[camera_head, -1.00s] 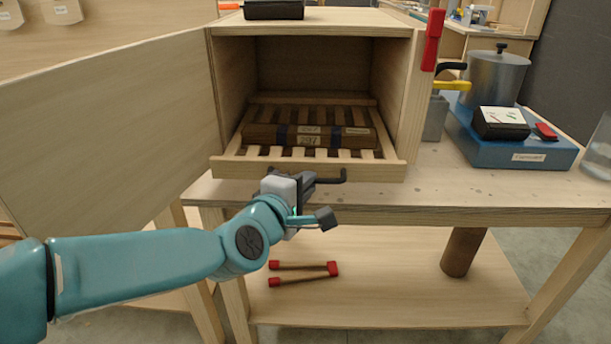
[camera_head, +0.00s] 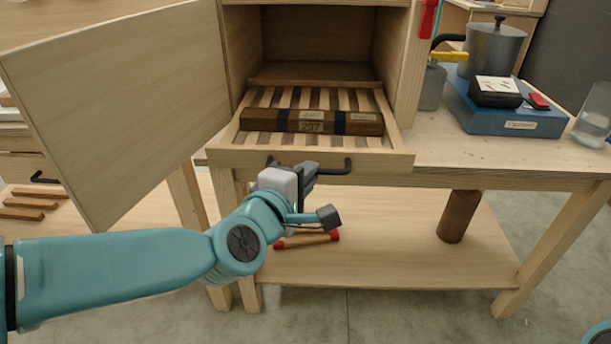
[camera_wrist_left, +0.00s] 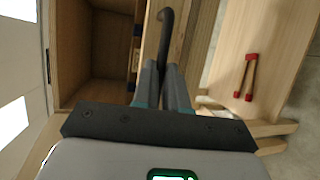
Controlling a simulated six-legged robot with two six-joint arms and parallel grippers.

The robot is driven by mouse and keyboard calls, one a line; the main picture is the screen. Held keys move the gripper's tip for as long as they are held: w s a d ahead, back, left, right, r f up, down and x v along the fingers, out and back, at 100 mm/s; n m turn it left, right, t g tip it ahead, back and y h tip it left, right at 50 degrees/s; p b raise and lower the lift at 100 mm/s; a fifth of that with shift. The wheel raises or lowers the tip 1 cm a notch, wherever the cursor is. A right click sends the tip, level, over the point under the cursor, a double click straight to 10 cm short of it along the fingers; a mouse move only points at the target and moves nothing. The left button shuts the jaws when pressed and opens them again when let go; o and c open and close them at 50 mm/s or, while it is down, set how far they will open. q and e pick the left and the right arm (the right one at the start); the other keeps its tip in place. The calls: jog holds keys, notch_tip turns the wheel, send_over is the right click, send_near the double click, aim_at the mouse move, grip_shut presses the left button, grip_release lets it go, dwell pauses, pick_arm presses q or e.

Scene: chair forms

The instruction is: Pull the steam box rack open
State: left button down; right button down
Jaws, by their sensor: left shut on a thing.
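The steam box (camera_head: 403,75) is a wooden cabinet on the bench, with its door (camera_head: 115,95) swung open to the left. Its slatted rack (camera_head: 395,160) sticks out of the opening past the bench's front edge. A dark wood bundle with blue bands and a label (camera_head: 355,123) lies across the slats. My left gripper (camera_head: 302,175) is at the rack's black handle (camera_head: 335,171), shut on it left of its middle. In the left wrist view the fingers (camera_wrist_left: 163,85) close around the handle bar (camera_wrist_left: 178,35). My right gripper is not in view.
A blue unit (camera_head: 505,115) with a metal pot (camera_head: 493,52) stands on the bench at right, near a glass jar (camera_head: 594,115). Red-ended wooden tongs (camera_head: 310,240) and a brown cylinder (camera_head: 458,216) are on the lower shelf. The space before the rack is free.

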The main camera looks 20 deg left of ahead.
pick_arm(q)
jog(key=c, duration=1.2)
grip_release()
jog(key=shift+w, duration=0.1)
jog(key=shift+o, duration=0.2)
jog(key=v, duration=1.6)
